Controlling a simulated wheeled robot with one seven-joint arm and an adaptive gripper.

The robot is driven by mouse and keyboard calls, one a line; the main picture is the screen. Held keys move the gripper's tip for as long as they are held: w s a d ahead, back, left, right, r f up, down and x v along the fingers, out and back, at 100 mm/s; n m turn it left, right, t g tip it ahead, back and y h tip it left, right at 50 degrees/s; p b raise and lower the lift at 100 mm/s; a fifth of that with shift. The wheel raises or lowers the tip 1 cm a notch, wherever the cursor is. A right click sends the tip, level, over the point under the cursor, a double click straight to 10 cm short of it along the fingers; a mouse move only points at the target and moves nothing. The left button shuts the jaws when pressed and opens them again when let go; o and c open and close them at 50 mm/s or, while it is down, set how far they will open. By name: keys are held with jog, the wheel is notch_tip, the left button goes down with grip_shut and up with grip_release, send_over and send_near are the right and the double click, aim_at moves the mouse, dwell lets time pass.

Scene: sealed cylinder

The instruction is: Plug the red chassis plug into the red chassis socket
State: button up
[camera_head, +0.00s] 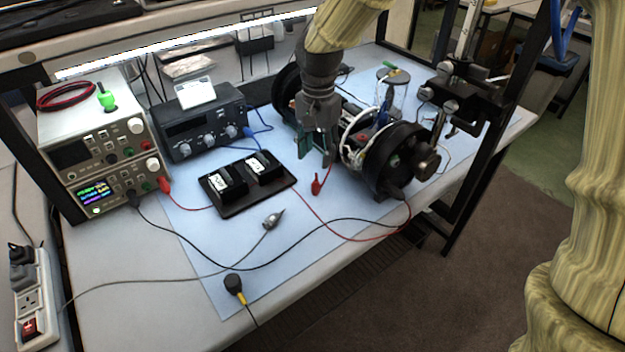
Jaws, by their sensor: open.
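A red plug (317,185) stands or lies on the blue mat just below and in front of my gripper, with a red lead rising from its right side. My gripper (317,160) points down above the mat beside the open cylinder chassis (390,165); its fingers are apart, and no object shows held between them. The gripper is above the red plug, and I cannot tell whether they touch. The chassis's black round end plate faces right-front, with a small reddish spot (393,160) on it. I cannot tell whether that is the red chassis socket.
Two stacked instruments (110,150) stand left, with another red plug (165,185) at the lower one. A black box (205,120) and a black tray (247,183) lie between. Cables cross the blue mat (300,265). A clamp stand (465,95) is right.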

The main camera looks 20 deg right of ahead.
aim_at(316, 181)
jog(key=f, duration=0.5)
jog(key=shift+w+p, duration=0.35)
jog(key=shift+w, duration=0.05)
jog(key=shift+s+f, duration=0.15)
jog(key=shift+f, duration=0.05)
jog(key=shift+s+r, duration=0.2)
jog(key=shift+s, duration=0.5)
jog(key=shift+w+f, duration=0.45)
jog(key=shift+w, duration=0.1)
jog(key=shift+s+f, duration=0.15)
jog(key=shift+s, duration=0.2)
jog(key=shift+a+f+p, duration=0.15)
jog(key=shift+f+p, duration=0.65)
jog(key=shift+f, duration=1.45)
